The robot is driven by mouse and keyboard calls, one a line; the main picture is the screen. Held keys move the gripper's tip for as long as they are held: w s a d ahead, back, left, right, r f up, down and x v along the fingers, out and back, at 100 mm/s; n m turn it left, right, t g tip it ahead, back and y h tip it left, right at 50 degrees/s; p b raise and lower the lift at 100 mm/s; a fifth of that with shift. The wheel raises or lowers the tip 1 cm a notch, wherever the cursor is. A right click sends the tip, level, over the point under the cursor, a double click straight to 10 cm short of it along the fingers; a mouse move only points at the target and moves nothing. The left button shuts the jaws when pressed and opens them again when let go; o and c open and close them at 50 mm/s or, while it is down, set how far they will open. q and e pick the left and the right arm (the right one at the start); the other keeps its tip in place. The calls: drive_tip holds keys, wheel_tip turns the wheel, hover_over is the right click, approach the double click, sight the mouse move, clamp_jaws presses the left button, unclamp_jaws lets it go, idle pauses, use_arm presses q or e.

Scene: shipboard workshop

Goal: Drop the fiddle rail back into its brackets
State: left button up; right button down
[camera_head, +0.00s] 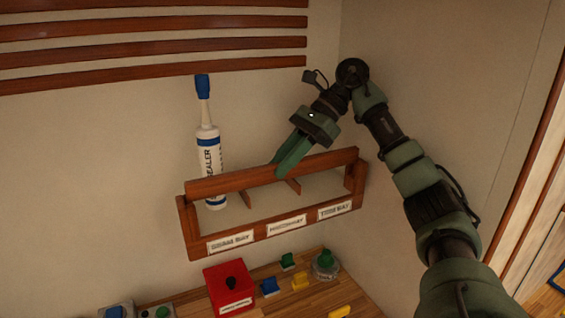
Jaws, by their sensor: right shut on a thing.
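The fiddle rail (235,180) is a long reddish-brown wooden bar. It runs along the upper front of a small wooden wall rack (193,235). My right gripper (284,168) reaches down from above and is shut on the rail near its middle. The rail's left end is by the rack's left end piece, and its right end is by the right end piece (354,181). I cannot tell whether either end sits in a bracket. A white sealer tube (208,145) with a blue cap stands upright in the left bay, partly behind the rail. My left gripper is not in view.
Below the rack, a wooden worktop (262,297) holds a red box (228,283), a glass jar with a green top (326,264) and small coloured pieces. Wooden slats (150,45) cross the wall at upper left. The wall right of the rack is clear except for my arm.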

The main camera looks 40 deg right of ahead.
drive_tip(key=shift+p, duration=0.4)
idle(1.2)
drive_tip(key=shift+a+f+b, duration=0.1)
drive_tip(key=shift+f+b, duration=1.55)
drive_tip(key=shift+f, duration=0.4)
drive_tip(key=c, duration=1.2)
unclamp_jaws()
drive_tip(key=shift+c, duration=0.2)
drive_tip(key=shift+r, duration=0.1)
